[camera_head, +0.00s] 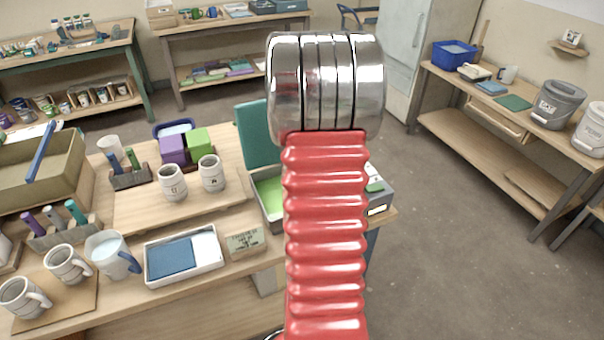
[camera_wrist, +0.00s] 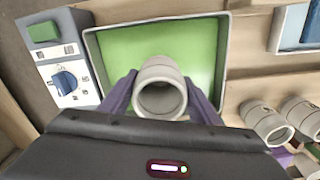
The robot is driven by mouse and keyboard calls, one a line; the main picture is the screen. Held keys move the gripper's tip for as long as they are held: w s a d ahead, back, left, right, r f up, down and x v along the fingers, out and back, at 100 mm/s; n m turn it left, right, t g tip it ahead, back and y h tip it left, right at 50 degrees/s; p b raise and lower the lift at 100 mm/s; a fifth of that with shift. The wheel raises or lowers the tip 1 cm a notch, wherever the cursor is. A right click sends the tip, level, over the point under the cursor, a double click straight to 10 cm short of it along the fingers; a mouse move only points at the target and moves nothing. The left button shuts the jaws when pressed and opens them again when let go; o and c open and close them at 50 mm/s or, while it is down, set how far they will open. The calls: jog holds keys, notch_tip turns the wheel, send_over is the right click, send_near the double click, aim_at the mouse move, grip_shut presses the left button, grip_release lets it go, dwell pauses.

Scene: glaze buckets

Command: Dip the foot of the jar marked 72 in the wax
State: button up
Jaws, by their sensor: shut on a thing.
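My gripper (camera_wrist: 161,92) shows in the wrist view, its two purple fingers shut on a pale grey jar (camera_wrist: 160,70). The jar's open mouth faces the camera, and its foot points away toward the green wax. No number is readable on it. The jar is over the wax pan (camera_wrist: 220,72), a pale-rimmed rectangular tray filled with green. I cannot tell whether the foot touches the wax. In the head view, my red arm hides the gripper and the held jar, and only the left part of the wax pan (camera_head: 256,190) shows.
Two marked jars (camera_head: 173,183) (camera_head: 211,173) stand on a board left of the pan. A teal lid (camera_head: 257,135) stands upright behind the pan. A control box with a blue knob (camera_wrist: 65,82) adjoins it. A tray with a blue pad (camera_head: 150,277) and several mugs (camera_head: 68,265) stand in front.

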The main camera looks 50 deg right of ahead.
jog(key=shift+r, duration=2.45)
jog(key=shift+s, duration=0.15)
